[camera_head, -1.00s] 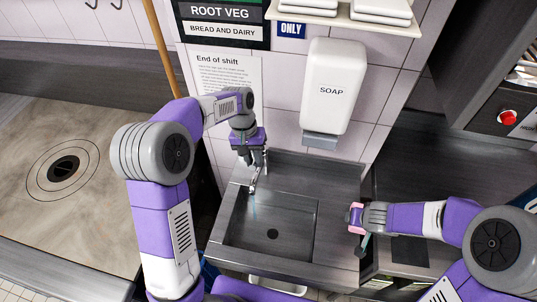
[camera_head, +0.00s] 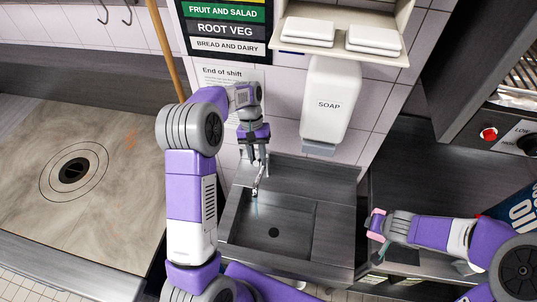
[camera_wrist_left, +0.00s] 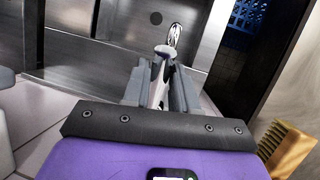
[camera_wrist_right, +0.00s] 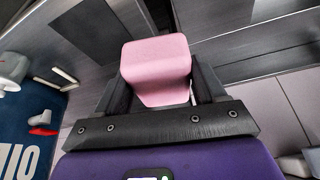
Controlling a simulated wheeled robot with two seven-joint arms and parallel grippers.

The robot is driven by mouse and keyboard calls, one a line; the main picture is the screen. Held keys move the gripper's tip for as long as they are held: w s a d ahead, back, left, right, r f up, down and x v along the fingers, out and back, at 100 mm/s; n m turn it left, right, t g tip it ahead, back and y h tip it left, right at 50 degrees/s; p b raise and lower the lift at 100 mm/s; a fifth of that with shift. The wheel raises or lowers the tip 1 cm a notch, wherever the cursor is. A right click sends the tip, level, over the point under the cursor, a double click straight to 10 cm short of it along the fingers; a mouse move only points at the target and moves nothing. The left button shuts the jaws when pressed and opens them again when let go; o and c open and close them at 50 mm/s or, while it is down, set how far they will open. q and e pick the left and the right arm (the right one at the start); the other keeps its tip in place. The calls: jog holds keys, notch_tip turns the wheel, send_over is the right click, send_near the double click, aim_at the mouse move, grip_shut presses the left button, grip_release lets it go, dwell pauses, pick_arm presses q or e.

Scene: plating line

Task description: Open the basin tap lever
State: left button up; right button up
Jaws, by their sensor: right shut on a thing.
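The metal basin tap (camera_head: 257,186) stands at the back of the grey basin (camera_head: 308,209), and a thin blue streak shows below its spout. My left gripper (camera_head: 254,160) points down over the tap. In the left wrist view, the tap (camera_wrist_left: 160,75) lies between my left gripper's two fingers (camera_wrist_left: 159,90), which stand apart. I cannot tell whether they touch it. The lever's exact position is hard to make out. My right gripper (camera_head: 377,222) is shut on a pink block (camera_wrist_right: 155,70), right of the basin.
A white soap dispenser (camera_head: 329,105) hangs on the wall right of the tap, below a shelf (camera_head: 345,45) with white packs. A brush (camera_wrist_left: 288,150) shows near the left wrist. A blue container (camera_head: 516,214) stands at the far right. The left worktop (camera_head: 120,195) is mostly clear.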

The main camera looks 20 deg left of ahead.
pick_arm(q)
jog(key=o, duration=0.3)
jog(key=shift+r, duration=0.1)
jog(key=v, duration=0.7)
jog(key=shift+w, duration=0.1)
dwell(0.5)
